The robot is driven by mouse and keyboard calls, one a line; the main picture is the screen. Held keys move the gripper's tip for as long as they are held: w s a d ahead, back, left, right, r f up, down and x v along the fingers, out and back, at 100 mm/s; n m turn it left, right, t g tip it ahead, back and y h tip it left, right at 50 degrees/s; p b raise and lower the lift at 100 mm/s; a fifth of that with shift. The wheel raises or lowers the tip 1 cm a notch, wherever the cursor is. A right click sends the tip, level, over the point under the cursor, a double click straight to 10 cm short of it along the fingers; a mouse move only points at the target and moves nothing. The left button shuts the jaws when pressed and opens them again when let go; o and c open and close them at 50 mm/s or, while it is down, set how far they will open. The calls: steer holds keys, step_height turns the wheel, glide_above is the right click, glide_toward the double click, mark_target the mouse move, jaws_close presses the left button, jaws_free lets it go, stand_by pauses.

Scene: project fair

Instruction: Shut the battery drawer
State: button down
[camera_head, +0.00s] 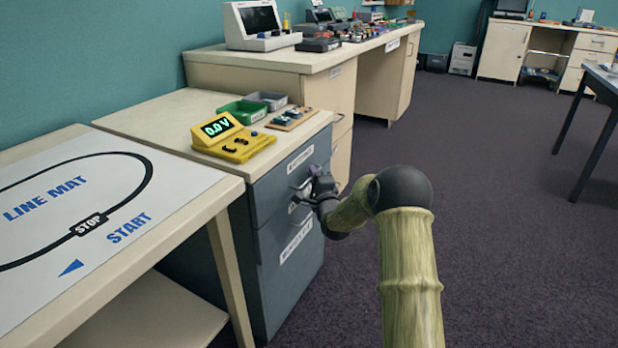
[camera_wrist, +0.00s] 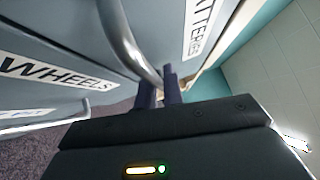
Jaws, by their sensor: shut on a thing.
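The battery drawer (camera_head: 272,188) is the top drawer of the grey-blue cabinet, with a white label partly readable as "BATTERIES". In the wrist view its front (camera_wrist: 165,25) fills the upper middle, and its curved metal handle (camera_wrist: 122,38) runs down between my fingers. My gripper (camera_head: 314,186) is at the drawer front just below the label, shut on this handle; it also shows in the wrist view (camera_wrist: 160,88). The drawer front looks close to flush with the cabinet; I cannot tell exactly how far out it stands.
The "WHEELS" drawer (camera_wrist: 50,72) is directly beneath. A yellow meter (camera_head: 230,138), a green tray (camera_head: 243,111) and a grey tray (camera_head: 268,100) stand on the cabinet top. A table with a line mat (camera_head: 90,205) is at left. The carpet (camera_head: 500,230) at right is clear.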

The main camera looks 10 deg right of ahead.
steer(key=shift+w+a+r, duration=0.1)
steer(key=shift+w+a, duration=0.05)
steer(key=shift+a, duration=0.15)
steer(key=c, duration=1.8)
jaws_free()
steer(key=shift+a, duration=0.1)
steer(key=shift+s, duration=0.3)
steer(key=s+d+f+p, duration=0.1)
steer(key=s+p, duration=0.4)
steer(key=s, duration=1.1)
steer(key=shift+s+d+f, duration=0.3)
steer(key=shift+d+f, duration=0.1)
steer(key=shift+f, duration=0.3)
